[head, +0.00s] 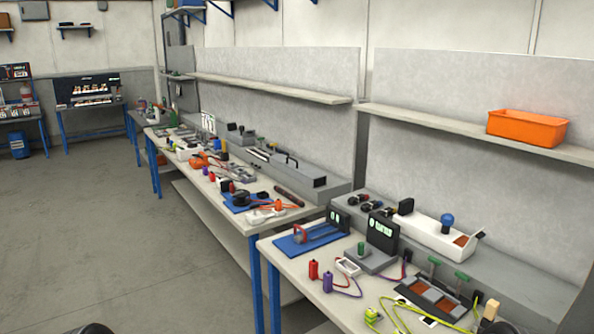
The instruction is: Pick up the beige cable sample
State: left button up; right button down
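I cannot make out a beige cable sample with certainty. A small tan block-like piece (491,309) stands at the front right of the near workbench, and I cannot tell whether it belongs to the cable sample. Yellow-green cables (410,325) lie on the bench beside it. Neither gripper can be made out. Only dark rounded shapes show at the bottom edge, at the left and at the right.
The near workbench (290,262) holds a blue mat (302,243), a red cylinder (313,270), a purple cylinder (327,282) and a white device (438,236). An orange bin (527,128) sits on the wall shelf. The floor (100,230) at left is clear.

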aim_at(491, 308)
jog(key=z, duration=1.25)
